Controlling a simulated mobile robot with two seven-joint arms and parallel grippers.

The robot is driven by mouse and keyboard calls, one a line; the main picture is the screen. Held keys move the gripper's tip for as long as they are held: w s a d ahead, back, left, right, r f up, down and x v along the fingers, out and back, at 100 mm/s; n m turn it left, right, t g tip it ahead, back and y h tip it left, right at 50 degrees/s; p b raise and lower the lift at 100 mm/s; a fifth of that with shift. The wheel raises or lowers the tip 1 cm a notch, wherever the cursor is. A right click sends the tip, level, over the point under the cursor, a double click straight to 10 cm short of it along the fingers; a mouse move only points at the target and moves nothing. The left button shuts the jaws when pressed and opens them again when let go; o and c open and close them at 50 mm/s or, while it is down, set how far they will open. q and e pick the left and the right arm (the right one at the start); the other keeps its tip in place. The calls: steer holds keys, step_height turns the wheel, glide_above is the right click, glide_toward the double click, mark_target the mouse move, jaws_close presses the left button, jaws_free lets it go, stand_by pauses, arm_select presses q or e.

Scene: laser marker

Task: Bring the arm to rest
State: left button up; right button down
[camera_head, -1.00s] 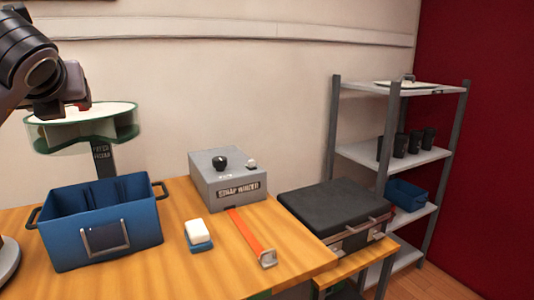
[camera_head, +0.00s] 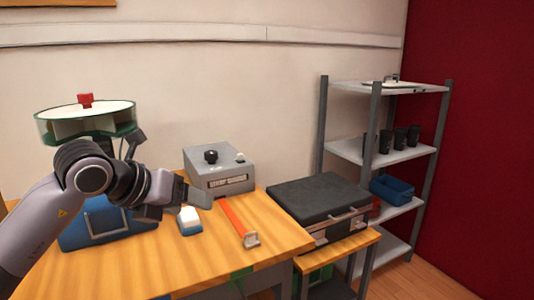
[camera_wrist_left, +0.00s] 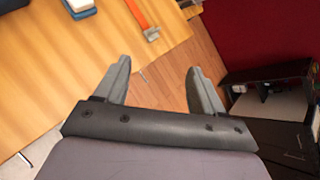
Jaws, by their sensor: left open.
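My left arm comes in from the left and reaches over the wooden table (camera_head: 215,265). The arm hides much of the blue bin (camera_head: 78,235). My right gripper is not in view.
A round stand (camera_head: 60,127) with a red piece (camera_head: 85,100) on top stands behind the arm. A grey strap winder box (camera_head: 220,165), an orange strap (camera_head: 238,222) and a black case (camera_head: 318,197) lie to the right. A metal shelf (camera_head: 322,130) stands beyond.

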arm_select(q)
steer(key=s+d+f+n+g+h, duration=0.2)
steer(key=s+d+f+n+h, duration=0.3)
steer(key=s+d+h, duration=0.7)
steer(key=a+f+n+t+y+p, duration=0.2)
steer(key=a+f+n+t+y, duration=1.05)
steer(key=n, duration=1.05)
steer(key=s+a+f+n+g+y, duration=0.1)
steer(key=s+a+f+n+g, duration=0.1)
steer(key=s+f, duration=0.5)
steer(key=s+a+f+n+g+y, duration=0.2)
steer(key=s+f+n+g, duration=0.3)
steer(key=f, duration=0.7)
steer(key=shift+s+a+f+g, duration=0.35)
steer(key=shift+s+g, duration=0.3)
steer(key=shift+s, duration=0.3)
